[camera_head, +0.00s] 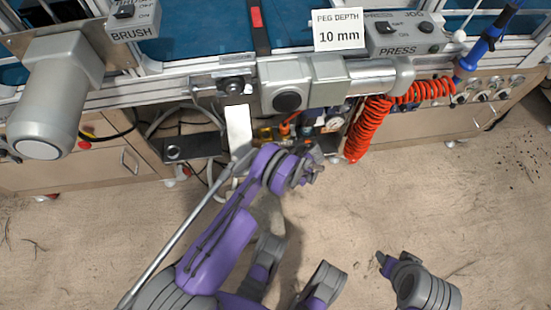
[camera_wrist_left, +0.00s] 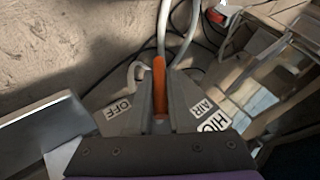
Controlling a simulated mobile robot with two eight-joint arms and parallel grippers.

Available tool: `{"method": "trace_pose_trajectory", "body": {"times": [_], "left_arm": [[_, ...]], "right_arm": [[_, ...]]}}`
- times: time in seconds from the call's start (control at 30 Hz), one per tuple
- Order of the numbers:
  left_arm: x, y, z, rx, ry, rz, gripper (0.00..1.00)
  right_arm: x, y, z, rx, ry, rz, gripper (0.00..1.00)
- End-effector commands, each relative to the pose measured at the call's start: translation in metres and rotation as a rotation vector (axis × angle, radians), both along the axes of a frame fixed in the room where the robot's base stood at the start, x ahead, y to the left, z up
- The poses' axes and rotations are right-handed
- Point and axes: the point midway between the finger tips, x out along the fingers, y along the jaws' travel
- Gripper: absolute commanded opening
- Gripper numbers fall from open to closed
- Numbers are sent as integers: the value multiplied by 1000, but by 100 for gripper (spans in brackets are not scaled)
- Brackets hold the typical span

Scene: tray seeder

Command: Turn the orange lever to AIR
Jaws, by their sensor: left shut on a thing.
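The orange lever (camera_wrist_left: 159,78) stands upright in the left wrist view, between the two fingers of my left gripper (camera_wrist_left: 160,90). The gripper is shut on it. Beside the fingers are a white OFF label (camera_wrist_left: 118,108) on the left, an AIR label (camera_wrist_left: 203,106) on the right and a partly cut-off H2O label (camera_wrist_left: 213,118) beyond it. The lever points between OFF and AIR; its base is hidden. In the head view my left gripper (camera_head: 314,172) is below the machine's front rail, and the lever cannot be made out clearly. My right gripper (camera_head: 383,261) hangs low over the floor, away from the machine.
The machine's metal front rail (camera_head: 200,92) runs above my left gripper. A red coiled hose (camera_head: 366,130) hangs to its right. A dark bracket (camera_head: 195,147) juts out on the left. Cables and hoses (camera_wrist_left: 182,35) lie behind the lever. Sandy floor is open around my right gripper.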

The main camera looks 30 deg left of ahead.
Motion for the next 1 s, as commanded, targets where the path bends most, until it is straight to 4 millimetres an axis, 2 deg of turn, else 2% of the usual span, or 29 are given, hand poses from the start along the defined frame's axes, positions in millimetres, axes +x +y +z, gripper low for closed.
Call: {"method": "trace_pose_trajectory", "body": {"times": [0.43, 0.47, 0.6, 0.63, 1.0], "left_arm": [[0, 0, 0, 10, 8, 0, 0], [0, 0, 0, 10, 8, 0, 20], [0, 0, 0, 10, 8, 0, 46], [0, 0, 0, 10, 8, 0, 48], [0, -4, 5, 9, 9, -1, 48]], "right_arm": [[0, 0, 0, 0, 0, 0, 50], [0, 0, 0, 0, 0, 0, 50], [0, 0, 0, 0, 0, 0, 50], [0, 0, 0, 0, 0, 0, 50], [0, 0, 1, 0, 0, 0, 50]]}}
